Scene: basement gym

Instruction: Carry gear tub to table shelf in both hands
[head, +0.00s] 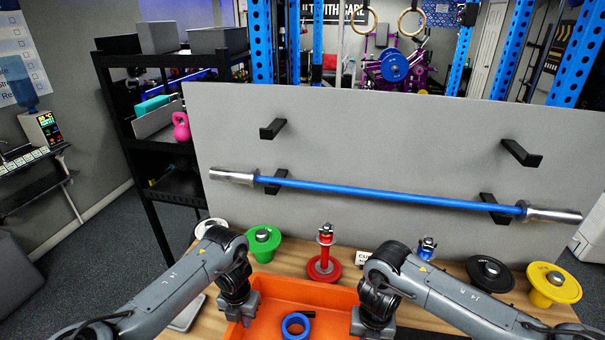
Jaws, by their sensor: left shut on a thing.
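The orange gear tub (325,297) is at the bottom centre, over the wooden table; the near part is cut off by the frame. A blue ring (284,327) and a small dark piece lie in it. My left gripper (241,308) is shut on the tub's left wall. My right gripper (368,322) points down at the tub's right side; its fingertips are too hidden to tell whether it grips the wall. I cannot tell a table shelf apart in this view.
On the table (455,313) stand a green disc (263,243), a red stand (325,266), a black disc (490,273) and a yellow disc (553,285). A grey board (400,150) behind holds a blue barbell (400,195). A black rack (150,130) stands left.

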